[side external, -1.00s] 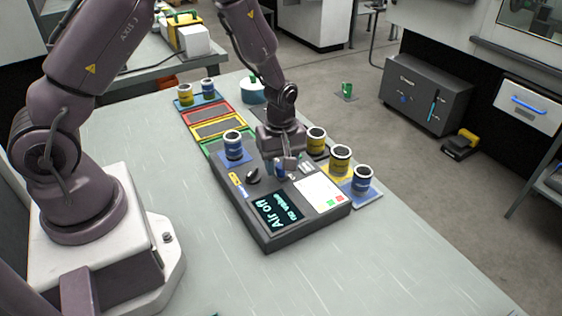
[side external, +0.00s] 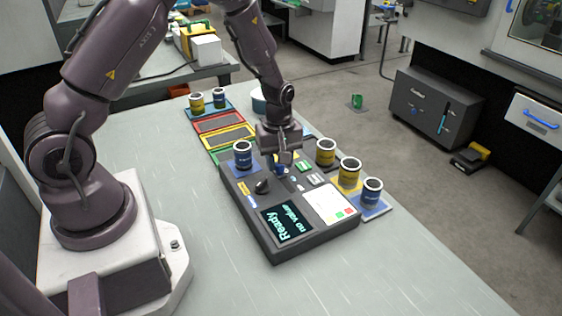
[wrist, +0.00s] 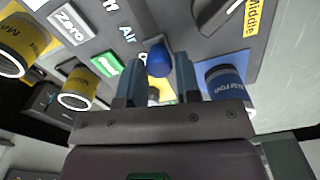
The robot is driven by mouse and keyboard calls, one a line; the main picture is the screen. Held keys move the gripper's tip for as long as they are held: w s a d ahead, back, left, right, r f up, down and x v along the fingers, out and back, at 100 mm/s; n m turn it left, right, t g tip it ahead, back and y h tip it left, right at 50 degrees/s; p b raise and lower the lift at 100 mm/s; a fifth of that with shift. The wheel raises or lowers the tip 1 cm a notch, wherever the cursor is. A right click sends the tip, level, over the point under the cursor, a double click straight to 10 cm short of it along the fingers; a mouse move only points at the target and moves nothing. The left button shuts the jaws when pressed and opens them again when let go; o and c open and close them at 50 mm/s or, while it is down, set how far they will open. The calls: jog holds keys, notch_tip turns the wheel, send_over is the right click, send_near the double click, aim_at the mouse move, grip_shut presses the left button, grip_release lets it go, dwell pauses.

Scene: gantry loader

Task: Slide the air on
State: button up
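The dark control panel (side external: 262,222) lies on the bench, and its screen (side external: 285,224) reads "Ready" and "no value". The air slider has a blue knob (wrist: 159,60), next to the "Air" label (wrist: 127,33) in the wrist view. My gripper (side external: 285,160) is over the panel, pointing down. In the wrist view my gripper's two fingers (wrist: 160,78) stand apart on either side of the blue knob, with narrow gaps beside it. In the side view the knob is partly hidden by the fingers.
A blue can (side external: 243,156) stands on the panel's left, beside a black rotary knob (side external: 263,186). Yellow cans (side external: 326,152) and another blue can (side external: 372,192) line the right edge. Coloured trays (side external: 228,136) lie behind. The bench in front is clear.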

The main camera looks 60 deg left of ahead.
jog(key=o, duration=0.3)
jog(key=shift+o, duration=0.2)
notch_tip(320, 180, up, 13)
dwell(0.3)
jog(key=s+d+r+m+t, duration=0.2)
jog(key=s+d+r+m, duration=0.2)
jog(key=s+r+m, duration=0.3)
jog(key=s+d+r+m+t, duration=0.3)
jog(key=s+d+r+m, duration=0.1)
jog(key=s+r+m, duration=0.4)
jog(key=shift+s+d+r+m+t, duration=0.3)
jog(key=shift+s+d+m, duration=0.1)
jog(key=shift+s, duration=0.85)
